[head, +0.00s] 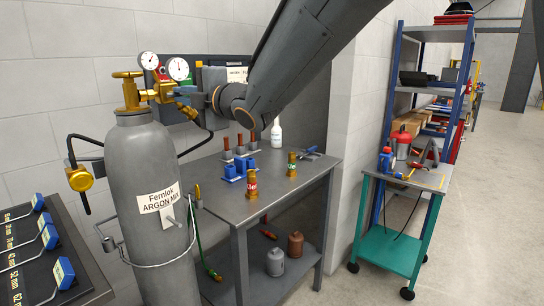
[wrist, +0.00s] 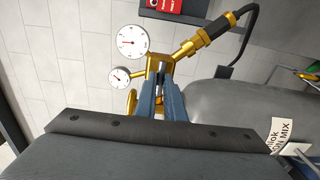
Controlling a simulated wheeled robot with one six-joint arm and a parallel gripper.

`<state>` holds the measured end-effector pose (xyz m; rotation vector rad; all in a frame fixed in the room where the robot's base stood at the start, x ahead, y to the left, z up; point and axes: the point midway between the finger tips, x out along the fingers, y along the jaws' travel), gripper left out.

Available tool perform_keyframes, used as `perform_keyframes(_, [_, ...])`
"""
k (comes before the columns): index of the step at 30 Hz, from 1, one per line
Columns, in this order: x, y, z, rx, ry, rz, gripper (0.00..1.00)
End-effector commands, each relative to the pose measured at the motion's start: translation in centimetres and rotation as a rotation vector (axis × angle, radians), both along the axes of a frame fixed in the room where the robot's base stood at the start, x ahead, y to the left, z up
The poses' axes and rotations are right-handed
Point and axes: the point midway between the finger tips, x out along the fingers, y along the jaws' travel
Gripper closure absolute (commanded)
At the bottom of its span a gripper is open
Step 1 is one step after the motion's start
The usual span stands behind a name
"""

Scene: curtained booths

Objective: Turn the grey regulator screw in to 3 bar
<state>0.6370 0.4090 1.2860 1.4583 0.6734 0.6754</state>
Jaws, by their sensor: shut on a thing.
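The brass regulator (head: 160,92) sits on top of the grey gas cylinder (head: 158,165), labelled Fernlok ARGON MIX. It also shows in the wrist view (wrist: 158,66). My gripper (wrist: 161,84) is shut at the front of the regulator, with a grey piece of the regulator screw (wrist: 162,72) showing between its fingers. Most of the screw is hidden by the fingers. The larger white gauge (wrist: 132,42) has a red needle pointing roughly left; the smaller gauge (wrist: 120,76) is beside it. The gauge figures are too small to read.
A brass valve handwheel (head: 127,74) tops the cylinder. A black hose (wrist: 243,18) leaves the regulator through a brass fitting. A grey workbench (head: 270,203) with brass fittings and blue blocks stands right of the cylinder; a panel with blue-handled tools (head: 35,250) lies left.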

Motion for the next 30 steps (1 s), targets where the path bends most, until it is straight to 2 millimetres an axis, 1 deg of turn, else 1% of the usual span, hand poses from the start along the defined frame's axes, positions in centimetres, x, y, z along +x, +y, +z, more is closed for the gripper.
perform_keyframes(8, [0.02, -0.03, 0.0, 0.009, 0.008, -0.001, 1.0])
perform_keyframes(18, [0.0, -0.05, 0.08, 0.197, 0.232, -0.001, 1.0])
perform_keyframes(27, [0.02, -0.04, -0.04, 0.21, 0.246, -0.001, 1.0])
perform_keyframes(30, [-0.02, -0.05, 0.08, 0.251, 0.296, -0.001, 1.0])
